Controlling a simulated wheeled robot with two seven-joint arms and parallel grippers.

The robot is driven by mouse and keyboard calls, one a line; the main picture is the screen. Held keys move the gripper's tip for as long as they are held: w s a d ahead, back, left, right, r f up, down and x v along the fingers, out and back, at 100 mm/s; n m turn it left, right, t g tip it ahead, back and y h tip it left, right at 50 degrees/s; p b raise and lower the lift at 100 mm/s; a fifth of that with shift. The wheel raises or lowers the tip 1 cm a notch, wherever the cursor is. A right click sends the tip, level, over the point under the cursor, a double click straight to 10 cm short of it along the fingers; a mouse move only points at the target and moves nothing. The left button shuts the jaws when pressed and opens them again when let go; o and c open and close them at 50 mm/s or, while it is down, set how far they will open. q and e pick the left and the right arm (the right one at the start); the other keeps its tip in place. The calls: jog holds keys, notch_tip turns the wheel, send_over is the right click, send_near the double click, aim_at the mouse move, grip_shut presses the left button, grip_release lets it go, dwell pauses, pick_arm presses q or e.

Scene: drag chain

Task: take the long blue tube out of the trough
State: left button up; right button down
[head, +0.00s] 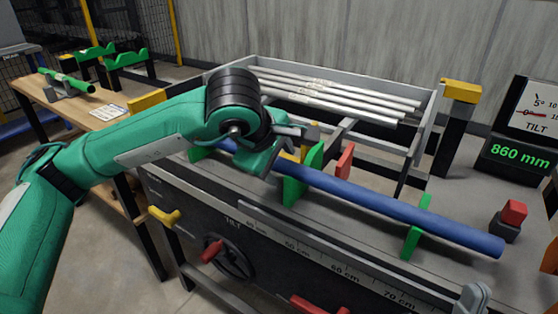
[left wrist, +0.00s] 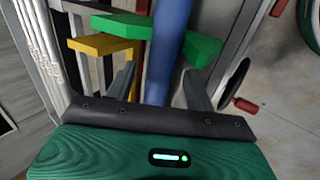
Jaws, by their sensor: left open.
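The long blue tube (head: 390,205) lies across green supports (head: 413,238) along the front of the bench, its right end sticking out past the last support. My left gripper (head: 292,138) is over the left part of the tube, and my arm hides some of it. In the left wrist view the blue tube (left wrist: 163,50) runs between the two open fingers (left wrist: 160,88), with a green support (left wrist: 190,48) just beyond them. Whether the fingers touch the tube cannot be told.
A grey tray (head: 340,85) with several pale rods stands behind the tube. A red block (head: 514,211) and a tilt display (head: 528,125) reading 860 mm are at the right. A handwheel (head: 228,260) and a scale are on the bench front. A wooden table (head: 75,110) stands at the left.

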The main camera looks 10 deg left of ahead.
pick_arm(q)
jog(key=shift+r, duration=0.1)
grip_shut()
jog(key=shift+s+d, duration=0.2)
jog(key=shift+d, duration=0.45)
jog(key=shift+s+d+b, duration=0.1)
jog(key=shift+d+b, duration=0.1)
jog(key=shift+b, duration=0.1)
grip_release()
